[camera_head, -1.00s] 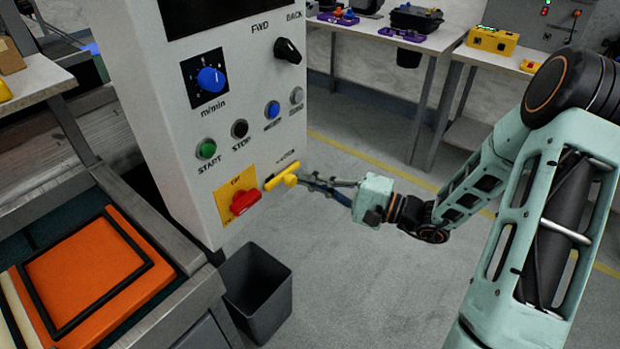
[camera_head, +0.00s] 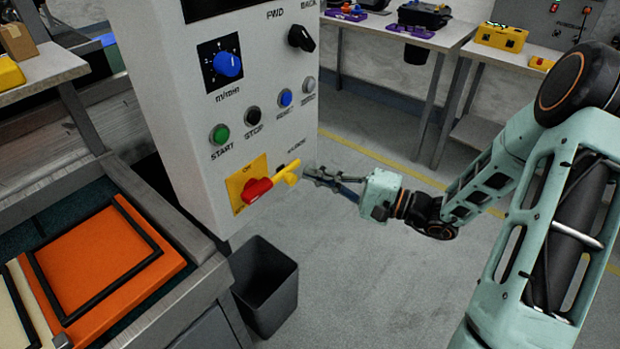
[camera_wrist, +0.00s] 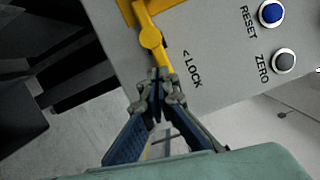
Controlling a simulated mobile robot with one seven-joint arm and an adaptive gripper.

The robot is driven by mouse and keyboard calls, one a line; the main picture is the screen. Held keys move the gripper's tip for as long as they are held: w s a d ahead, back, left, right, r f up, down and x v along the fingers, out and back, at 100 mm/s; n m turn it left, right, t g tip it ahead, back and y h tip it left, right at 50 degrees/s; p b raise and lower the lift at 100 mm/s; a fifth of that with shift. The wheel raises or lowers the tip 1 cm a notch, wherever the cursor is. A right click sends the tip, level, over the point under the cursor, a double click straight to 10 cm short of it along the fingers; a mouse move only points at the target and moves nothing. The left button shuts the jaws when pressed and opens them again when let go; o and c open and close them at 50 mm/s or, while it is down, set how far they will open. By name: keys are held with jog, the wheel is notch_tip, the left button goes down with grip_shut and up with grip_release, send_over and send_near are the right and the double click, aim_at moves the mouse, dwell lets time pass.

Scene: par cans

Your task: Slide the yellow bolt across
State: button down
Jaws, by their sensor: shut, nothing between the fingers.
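The yellow bolt (camera_head: 288,173) is on the lower part of the white control panel, beside the "LOCK" label. Its left end meets or overlaps the red switch handle (camera_head: 257,190) on the yellow plate (camera_head: 236,182). In the wrist view the bolt (camera_wrist: 151,38) runs up from the fingertips, with its round knob in the middle. My gripper (camera_head: 308,174) is shut and empty just right of the bolt's right end. In the wrist view my gripper's tips (camera_wrist: 160,80) are at the bolt's near end; I cannot tell whether they touch.
The green START (camera_head: 220,134), black STOP (camera_head: 253,116) and blue (camera_head: 286,98) buttons sit above the bolt. A dark bin (camera_head: 265,285) stands on the floor below. A conveyor with an orange tray (camera_head: 105,265) is at left. Floor right of the panel is open.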

jog(key=w+v, duration=0.1)
jog(key=v, duration=0.9)
jog(key=shift+d+p, duration=0.4)
jog(key=shift+d, duration=0.15)
jog(key=shift+w+f, duration=0.1)
jog(key=shift+f, duration=0.05)
